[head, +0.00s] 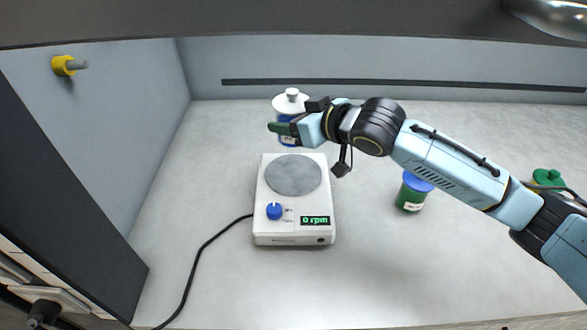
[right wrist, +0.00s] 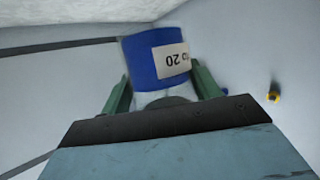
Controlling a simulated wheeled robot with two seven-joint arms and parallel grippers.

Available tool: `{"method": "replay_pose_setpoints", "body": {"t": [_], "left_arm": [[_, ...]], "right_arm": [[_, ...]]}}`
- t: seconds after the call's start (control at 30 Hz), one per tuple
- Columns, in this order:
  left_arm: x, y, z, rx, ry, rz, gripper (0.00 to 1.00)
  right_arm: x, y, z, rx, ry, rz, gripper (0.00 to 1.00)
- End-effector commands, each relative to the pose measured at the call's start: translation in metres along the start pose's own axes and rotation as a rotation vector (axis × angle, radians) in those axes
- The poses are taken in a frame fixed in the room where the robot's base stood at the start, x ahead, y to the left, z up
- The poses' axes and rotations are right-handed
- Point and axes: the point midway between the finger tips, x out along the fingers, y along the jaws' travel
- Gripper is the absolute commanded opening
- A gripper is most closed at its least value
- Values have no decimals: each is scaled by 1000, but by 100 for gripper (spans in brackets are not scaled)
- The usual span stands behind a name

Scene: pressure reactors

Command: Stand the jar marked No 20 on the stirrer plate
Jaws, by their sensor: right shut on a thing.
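The jar marked No 20 (right wrist: 157,57) has a blue body and a pale label, upside down in the right wrist view. In the head view the jar (head: 291,99) shows its white lid and looks upright. My right gripper (head: 284,128) is shut on it, with green fingers on both sides, partly covering the jar. The white stirrer plate (head: 264,188) has a round grey top, a blue knob and a display reading 0 rpm. Its top is bare. The jar shows just beyond the plate's far edge; its height above the bench is hard to tell. My left gripper is not in view.
A green-lidded jar (head: 548,177) is at the far right. A black cable (head: 203,252) runs from the plate to the front left.

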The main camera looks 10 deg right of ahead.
Motion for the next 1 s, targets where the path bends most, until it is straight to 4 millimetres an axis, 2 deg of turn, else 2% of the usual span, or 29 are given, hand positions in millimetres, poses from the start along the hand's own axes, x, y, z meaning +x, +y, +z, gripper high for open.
{"method": "replay_pose_setpoints", "body": {"t": [0.2,0.37,0.6,0.77,1.0], "left_arm": [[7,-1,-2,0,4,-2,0],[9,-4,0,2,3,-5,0],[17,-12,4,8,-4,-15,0],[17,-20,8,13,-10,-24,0],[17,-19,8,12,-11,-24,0]], "right_arm": [[14,0,34,2,-1,0,30],[20,0,48,1,0,0,30],[34,-1,83,2,-1,0,30],[36,-1,87,0,2,-1,30],[37,-1,89,0,1,-1,30]]}}
